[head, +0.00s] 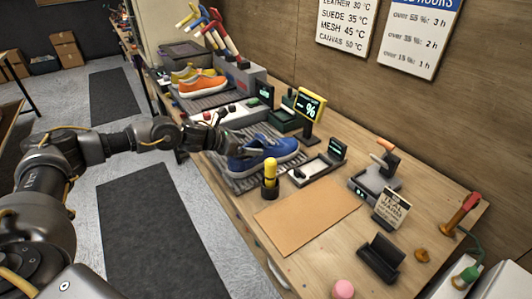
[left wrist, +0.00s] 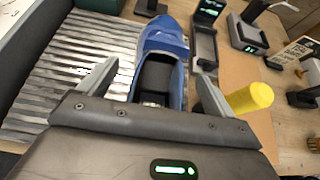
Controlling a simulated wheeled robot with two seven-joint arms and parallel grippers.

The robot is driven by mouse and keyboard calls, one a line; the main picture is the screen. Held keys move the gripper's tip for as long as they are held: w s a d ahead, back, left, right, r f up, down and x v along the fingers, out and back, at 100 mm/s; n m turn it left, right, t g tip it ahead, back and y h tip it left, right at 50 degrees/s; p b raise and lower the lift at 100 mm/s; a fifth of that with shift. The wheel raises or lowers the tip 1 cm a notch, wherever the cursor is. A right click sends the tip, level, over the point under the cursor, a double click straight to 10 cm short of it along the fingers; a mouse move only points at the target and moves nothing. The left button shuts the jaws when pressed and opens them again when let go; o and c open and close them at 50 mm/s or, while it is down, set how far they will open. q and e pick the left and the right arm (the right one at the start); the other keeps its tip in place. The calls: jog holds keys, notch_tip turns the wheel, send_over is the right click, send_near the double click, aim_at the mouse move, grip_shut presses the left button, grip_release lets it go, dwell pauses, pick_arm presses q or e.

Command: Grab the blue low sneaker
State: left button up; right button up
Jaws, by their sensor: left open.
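The blue low sneaker (head: 263,155) sits on a dark ribbed mat (head: 240,184) on the workbench, near the middle of the head view. In the left wrist view the blue sneaker (left wrist: 160,60) lies straight ahead, its dark opening facing me. My left gripper (head: 218,142) is at the sneaker's left end in the head view. In the left wrist view its two fingers (left wrist: 158,92) are spread apart, one on each side of the shoe's opening. Nothing is gripped. Whether the fingers touch the shoe I cannot tell. My right gripper is not in view.
A yellow-topped bottle or brush in a dark holder (head: 270,176) stands close beside the sneaker; its yellow top (left wrist: 252,97) is near the right finger. An orange sneaker (head: 203,87) sits further back. A brown mat (head: 308,214) lies clear in front.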

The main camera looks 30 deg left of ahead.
aim_at(259, 144)
pick_arm(q)
jog(key=shift+w+d+f, duration=0.1)
jog(key=shift+w+d, duration=0.05)
jog(key=shift+w, duration=0.05)
jog(key=shift+d, duration=0.15)
jog(key=p+x, duration=0.2)
jog(key=x, duration=0.2)
jog(key=shift+w+d+f, duration=0.2)
jog(key=shift+w+f, duration=0.1)
jog(key=shift+w, duration=0.05)
jog(key=shift+s, duration=0.1)
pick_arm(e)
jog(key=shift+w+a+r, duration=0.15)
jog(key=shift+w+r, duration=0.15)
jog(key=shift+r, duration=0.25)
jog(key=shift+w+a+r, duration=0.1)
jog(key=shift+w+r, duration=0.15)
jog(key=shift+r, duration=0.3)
pick_arm(q)
jog(key=c, duration=1.6)
jog(key=shift+c, duration=0.4)
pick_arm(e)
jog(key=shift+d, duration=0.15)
pick_arm(q)
jog(key=shift+r, duration=0.15)
